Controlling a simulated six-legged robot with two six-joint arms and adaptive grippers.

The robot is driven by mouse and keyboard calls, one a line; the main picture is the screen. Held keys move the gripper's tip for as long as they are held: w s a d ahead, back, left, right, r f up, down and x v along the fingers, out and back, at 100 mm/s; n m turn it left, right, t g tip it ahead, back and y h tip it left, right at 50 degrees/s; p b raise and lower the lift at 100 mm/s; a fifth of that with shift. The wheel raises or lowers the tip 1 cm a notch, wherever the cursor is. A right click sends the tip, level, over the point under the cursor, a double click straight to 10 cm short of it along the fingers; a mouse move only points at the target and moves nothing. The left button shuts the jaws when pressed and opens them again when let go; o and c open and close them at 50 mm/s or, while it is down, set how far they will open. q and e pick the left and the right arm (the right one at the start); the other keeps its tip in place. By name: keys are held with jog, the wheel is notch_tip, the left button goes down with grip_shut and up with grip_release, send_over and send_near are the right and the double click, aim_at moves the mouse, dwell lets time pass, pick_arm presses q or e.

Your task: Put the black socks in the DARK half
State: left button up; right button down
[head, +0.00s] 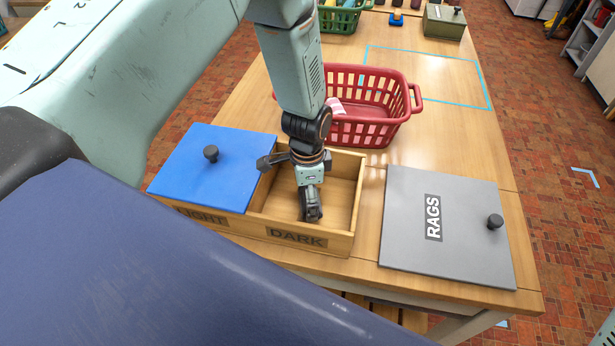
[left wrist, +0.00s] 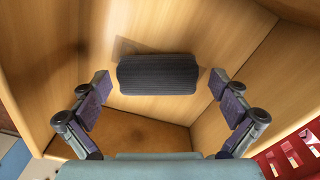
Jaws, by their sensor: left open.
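A black sock bundle (left wrist: 158,75), ribbed and rolled, lies inside the wooden box, seen in the left wrist view. My left gripper (head: 308,204) reaches down into the half labelled DARK (head: 297,238). In the left wrist view my left gripper (left wrist: 159,82) is open, with one finger on each side of the bundle and a gap at both sides. In the head view the gripper hides the bundle. A blue lid (head: 200,165) with a black knob covers the half labelled LIGHT (head: 203,216). My right gripper is out of view.
A red basket (head: 385,125) with a pink-and-white striped item stands behind the box. A grey lid labelled RAGS (head: 445,220) lies at right. A green basket (head: 338,18) and an olive box (head: 443,22) stand at the far end. The taped rectangle's right part is clear.

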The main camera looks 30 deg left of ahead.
pick_arm(q)
notch_tip(320, 180, up, 10)
jog(key=shift+r, duration=0.2)
jog(key=shift+w+d+r, duration=0.1)
jog(key=shift+r, duration=0.35)
jog(key=shift+r, duration=0.15)
